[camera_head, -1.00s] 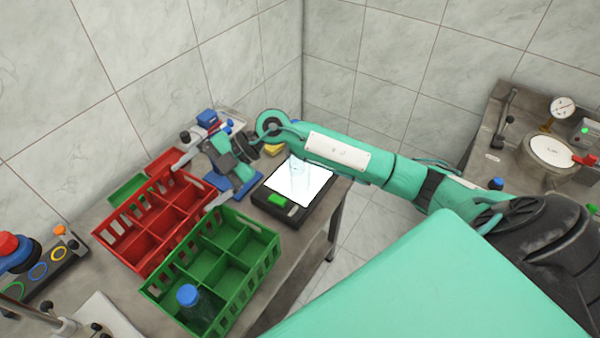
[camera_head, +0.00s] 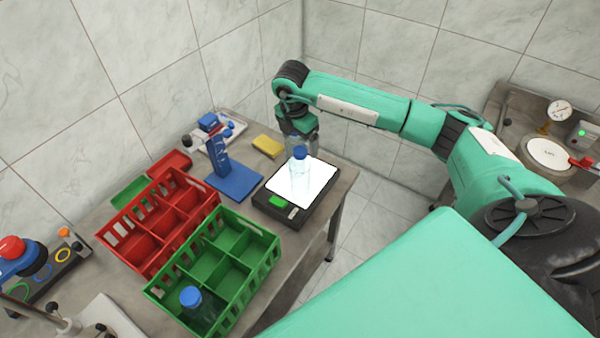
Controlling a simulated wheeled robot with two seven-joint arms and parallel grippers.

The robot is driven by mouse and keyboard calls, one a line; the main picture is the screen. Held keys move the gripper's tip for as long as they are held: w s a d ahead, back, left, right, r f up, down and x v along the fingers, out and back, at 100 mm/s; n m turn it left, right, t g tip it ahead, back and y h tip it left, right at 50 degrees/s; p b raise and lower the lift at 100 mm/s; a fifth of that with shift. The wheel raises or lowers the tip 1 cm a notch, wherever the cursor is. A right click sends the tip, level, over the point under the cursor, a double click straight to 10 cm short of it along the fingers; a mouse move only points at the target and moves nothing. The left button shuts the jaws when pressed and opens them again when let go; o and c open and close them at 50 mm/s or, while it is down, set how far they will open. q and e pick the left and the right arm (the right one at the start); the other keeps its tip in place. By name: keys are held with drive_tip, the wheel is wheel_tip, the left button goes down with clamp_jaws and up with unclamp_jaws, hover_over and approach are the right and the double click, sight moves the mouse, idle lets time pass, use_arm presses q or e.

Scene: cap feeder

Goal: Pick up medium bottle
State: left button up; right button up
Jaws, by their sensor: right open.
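A clear bottle with a blue cap (camera_head: 300,154) stands upright on the bright white plate of a black device (camera_head: 268,203). A second blue-topped clear shape, perhaps another bottle, shows just behind it, partly hidden. Another clear bottle with a blue cap (camera_head: 191,299) stands in a near compartment of the green crate (camera_head: 262,272). I cannot tell which bottle is the medium one. My right gripper (camera_head: 304,138) points down, open, right above and behind the bottle on the plate; its fingertips are too small to tell whether they touch. My left gripper is out of view.
A red crate (camera_head: 133,262) with empty compartments stands beside the green one. A blue stand (camera_head: 234,184), a yellow block (camera_head: 268,146) and a tray with blue parts lie behind. A button box (camera_head: 58,262) is at the left. Walls close off the back.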

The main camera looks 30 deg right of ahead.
sight(300, 149)
wheel_tip(300, 149, down, 3)
drive_tip(key=shift+d+r+p, duration=0.1)
drive_tip(key=shift+d+p, duration=0.05)
drive_tip(key=shift+p, duration=0.2)
drive_tip(key=shift+f+p, duration=0.45)
drive_tip(key=shift+p, duration=0.05)
wheel_tip(300, 149, down, 4)
drive_tip(key=shift+s+p, duration=0.15)
drive_tip(key=shift+p, duration=1.1)
drive_tip(key=shift+f, duration=0.3)
drive_tip(key=c, duration=1.6)
drive_tip(key=shift+r, duration=0.1)
clamp_jaws()
drive_tip(key=shift+r, duration=0.15)
